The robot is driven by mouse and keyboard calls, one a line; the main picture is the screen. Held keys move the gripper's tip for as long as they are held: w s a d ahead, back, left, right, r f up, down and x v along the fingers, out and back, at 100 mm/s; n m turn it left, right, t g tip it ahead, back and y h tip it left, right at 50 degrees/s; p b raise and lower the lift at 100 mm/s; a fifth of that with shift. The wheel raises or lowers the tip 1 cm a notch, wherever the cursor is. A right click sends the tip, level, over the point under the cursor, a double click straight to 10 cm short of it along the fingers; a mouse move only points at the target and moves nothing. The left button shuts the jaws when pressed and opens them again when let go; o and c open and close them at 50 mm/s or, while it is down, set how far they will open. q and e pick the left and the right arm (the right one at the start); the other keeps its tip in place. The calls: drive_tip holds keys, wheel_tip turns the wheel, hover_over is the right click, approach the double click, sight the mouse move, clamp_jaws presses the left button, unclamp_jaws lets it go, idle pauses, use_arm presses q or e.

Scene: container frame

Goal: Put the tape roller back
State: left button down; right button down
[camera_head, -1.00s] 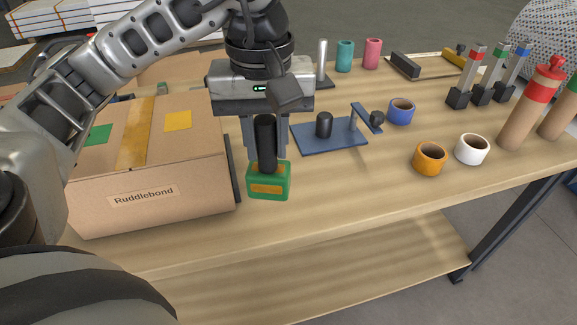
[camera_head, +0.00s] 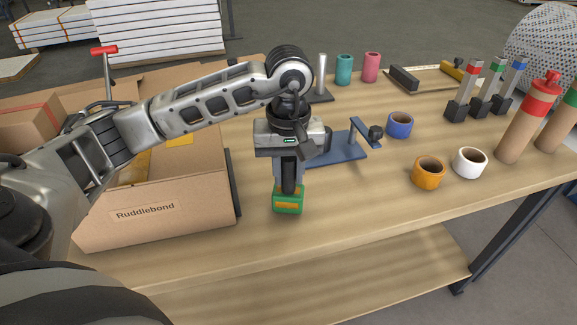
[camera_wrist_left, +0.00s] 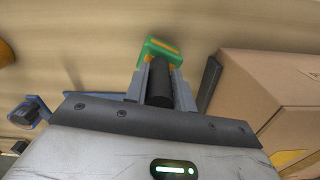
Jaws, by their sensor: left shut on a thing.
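The held tool, which looks like the tape roller, has a green and orange head (camera_head: 288,203) and a black handle. My left gripper (camera_head: 289,182) is shut on the black handle, and the head hangs below the fingers. It is in front of the blue stand (camera_head: 338,151) and right of the cardboard box. Whether the head touches the table cannot be told. In the left wrist view the green head (camera_wrist_left: 163,48) shows beyond the fingers, with the black handle (camera_wrist_left: 160,88) between them. The gripper hides part of the blue stand. My right gripper is not in view.
The cardboard box marked Ruddlebond (camera_head: 160,215) stands left, with a black strip (camera_head: 233,182) by its right side. Orange (camera_head: 429,173), white (camera_head: 469,163) and blue (camera_head: 400,125) rolls stand right. Bottles and clamp-like tools are farther right. The front right tabletop is clear.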

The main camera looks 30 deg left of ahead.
use_arm(q)
drive_tip(key=shift+f+b, duration=0.25)
drive_tip(key=shift+b, duration=0.1)
drive_tip(key=c, duration=1.2)
unclamp_jaws()
drive_tip(key=shift+r, duration=0.1)
drive_tip(key=shift+o, duration=0.2)
drive_tip(key=shift+r+p, duration=0.15)
drive_tip(key=shift+p, duration=0.15)
wheel_tip(320, 180, up, 7)
drive_tip(key=shift+r+b, duration=0.2)
drive_tip(key=shift+b, duration=0.2)
wheel_tip(320, 180, up, 4)
drive_tip(key=shift+f+p, duration=0.1)
drive_tip(key=shift+p, duration=0.35)
drive_tip(key=shift+r, duration=0.45)
